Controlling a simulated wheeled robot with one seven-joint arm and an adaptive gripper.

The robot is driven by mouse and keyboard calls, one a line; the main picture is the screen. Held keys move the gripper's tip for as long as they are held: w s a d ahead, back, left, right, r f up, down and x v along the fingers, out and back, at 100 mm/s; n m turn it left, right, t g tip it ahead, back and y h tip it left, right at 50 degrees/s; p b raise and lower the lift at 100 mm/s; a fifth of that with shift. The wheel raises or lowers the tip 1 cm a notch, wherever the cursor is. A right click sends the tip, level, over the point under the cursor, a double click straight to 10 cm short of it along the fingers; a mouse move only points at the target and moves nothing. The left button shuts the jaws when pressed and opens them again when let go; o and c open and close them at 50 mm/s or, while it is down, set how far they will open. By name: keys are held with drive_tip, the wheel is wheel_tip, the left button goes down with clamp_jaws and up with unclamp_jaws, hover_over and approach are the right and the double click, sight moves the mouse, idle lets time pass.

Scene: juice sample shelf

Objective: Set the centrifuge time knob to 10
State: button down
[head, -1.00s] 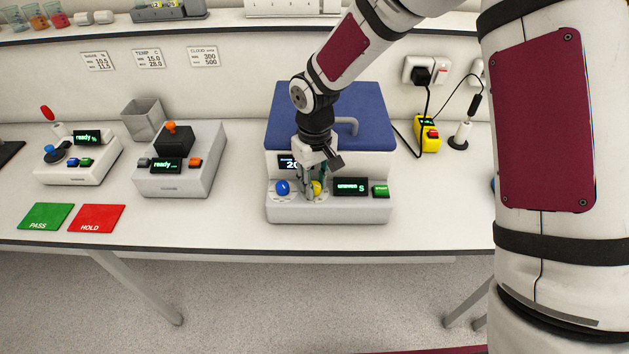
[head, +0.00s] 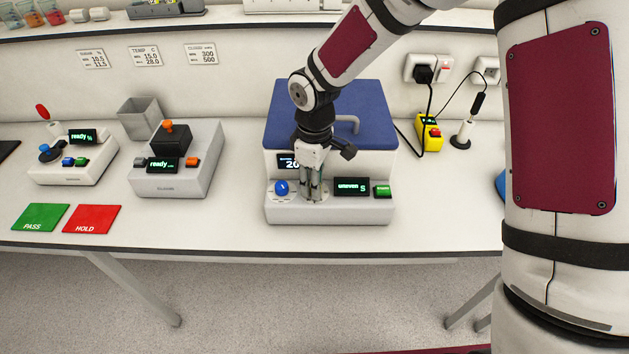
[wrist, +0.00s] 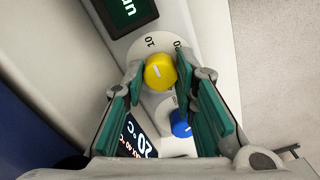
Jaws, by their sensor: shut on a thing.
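The centrifuge (head: 340,213), a white box with a blue lid (head: 300,108), stands mid-bench in the head view. My gripper (head: 314,194) reaches down to its front panel and hides the yellow knob there. In the wrist view my gripper (wrist: 160,72) is shut on the yellow knob (wrist: 161,76), with green pads at its sides. A short white pointer line shows on the knob's top. The dial plate (wrist: 149,43) reads 10 near the upper left of the knob; another mark to the right is partly hidden. A blue knob (wrist: 180,123) sits beside it.
The centrifuge's dark display (head: 351,187) reads "uneven S", with a green button (head: 383,191) to its right. A second display (wrist: 138,142) shows 20 °C. Two other instruments and green and red pads (head: 92,219) lie to the left.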

idle(0.3)
drive_tip(key=c, duration=1.3)
unclamp_jaws()
